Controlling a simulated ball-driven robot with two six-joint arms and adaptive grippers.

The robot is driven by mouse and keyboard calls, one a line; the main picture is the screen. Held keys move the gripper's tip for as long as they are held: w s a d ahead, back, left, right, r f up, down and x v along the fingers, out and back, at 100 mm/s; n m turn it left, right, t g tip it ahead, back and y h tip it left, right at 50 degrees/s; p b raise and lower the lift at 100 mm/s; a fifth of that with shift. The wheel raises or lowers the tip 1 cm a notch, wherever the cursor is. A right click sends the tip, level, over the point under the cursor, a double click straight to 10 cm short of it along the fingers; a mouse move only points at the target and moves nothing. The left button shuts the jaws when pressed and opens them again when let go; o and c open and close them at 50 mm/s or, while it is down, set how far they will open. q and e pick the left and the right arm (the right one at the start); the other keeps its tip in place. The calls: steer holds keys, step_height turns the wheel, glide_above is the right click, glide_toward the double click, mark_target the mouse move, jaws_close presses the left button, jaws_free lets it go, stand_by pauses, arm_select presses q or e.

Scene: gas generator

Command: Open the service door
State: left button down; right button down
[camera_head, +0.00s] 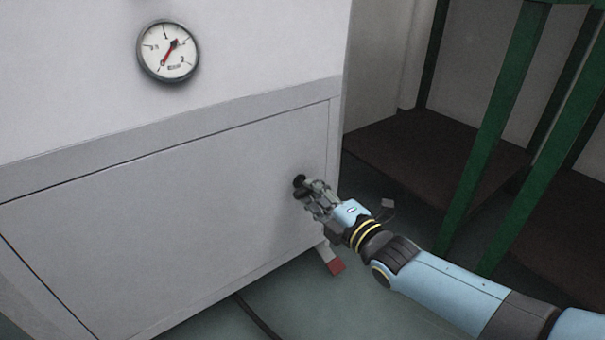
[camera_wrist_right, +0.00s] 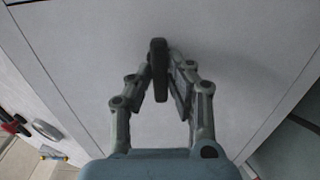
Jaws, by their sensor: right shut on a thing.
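The service door (camera_head: 165,215) is a large light-grey panel on the front of the generator housing, with a thin dark seam around it. It looks flush with the housing. Its dark knob (camera_head: 299,183) sits near the right edge. My right gripper (camera_head: 307,189) is at the knob, its fingers pointing at the door. In the right wrist view the gripper (camera_wrist_right: 163,85) has its fingers closed around the dark knob (camera_wrist_right: 158,60), against the door panel (camera_wrist_right: 225,45). My left gripper is in neither view.
A round gauge (camera_head: 168,51) with a red needle is on the housing above the door. A red-tipped foot (camera_head: 333,262) stands below the door's right corner. Green posts (camera_head: 497,125) and a brown platform (camera_head: 430,155) stand at the right. A dark cable (camera_head: 258,318) lies on the floor.

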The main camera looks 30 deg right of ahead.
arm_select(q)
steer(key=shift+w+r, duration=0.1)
arm_select(e)
steer(key=shift+s, duration=0.15)
steer(key=shift+s+p, duration=0.45)
steer(key=shift+s, duration=0.3)
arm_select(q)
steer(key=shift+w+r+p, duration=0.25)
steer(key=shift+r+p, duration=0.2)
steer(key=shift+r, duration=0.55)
arm_select(e)
steer(key=shift+s+a, duration=0.1)
steer(key=shift+s, duration=1.25)
